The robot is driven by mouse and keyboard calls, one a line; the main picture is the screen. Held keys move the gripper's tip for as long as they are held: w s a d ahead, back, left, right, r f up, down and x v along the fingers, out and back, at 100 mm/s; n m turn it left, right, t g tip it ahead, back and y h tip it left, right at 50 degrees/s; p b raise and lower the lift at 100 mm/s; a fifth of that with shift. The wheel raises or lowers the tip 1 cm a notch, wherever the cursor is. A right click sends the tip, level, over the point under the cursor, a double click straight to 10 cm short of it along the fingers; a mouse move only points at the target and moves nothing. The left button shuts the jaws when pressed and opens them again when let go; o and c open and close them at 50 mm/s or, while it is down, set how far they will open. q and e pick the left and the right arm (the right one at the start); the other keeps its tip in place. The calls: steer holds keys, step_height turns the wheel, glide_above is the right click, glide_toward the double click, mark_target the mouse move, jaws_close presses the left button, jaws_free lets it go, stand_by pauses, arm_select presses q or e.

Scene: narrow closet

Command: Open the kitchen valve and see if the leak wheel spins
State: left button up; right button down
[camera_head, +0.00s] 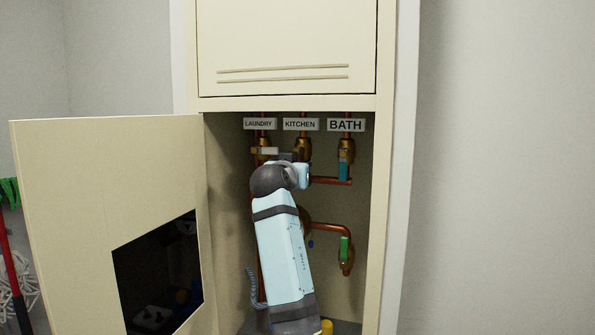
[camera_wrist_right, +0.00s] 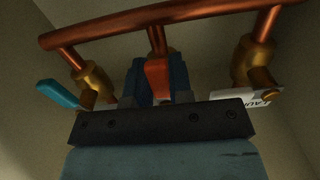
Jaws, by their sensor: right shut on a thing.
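The kitchen valve (camera_head: 303,148) is the middle of three brass valves, under the KITCHEN label (camera_head: 300,124). In the wrist view, my right gripper (camera_wrist_right: 157,85) is shut on its orange-red handle (camera_wrist_right: 157,74), with one blue finger on each side. In the head view my right arm reaches up into the closet, and its hand covers that handle. A curved copper pipe (camera_head: 330,227) and brass fitting lie lower down, partly behind my arm. I cannot make out a leak wheel. My left gripper is not in view.
The bath valve (camera_head: 346,151) has a teal handle hanging down; the laundry valve (camera_head: 262,142) has a white one (camera_head: 268,150). A green handle (camera_head: 344,248) is lower right. The open door panel (camera_head: 110,190) stands left; closet walls are close around my arm.

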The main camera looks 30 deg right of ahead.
steer(key=c, duration=1)
jaws_free()
steer(key=shift+a, duration=0.1)
steer(key=b+v, duration=0.1)
steer(key=v, duration=1.2)
steer(key=shift+s+a, duration=0.2)
steer(key=shift+s, duration=0.05)
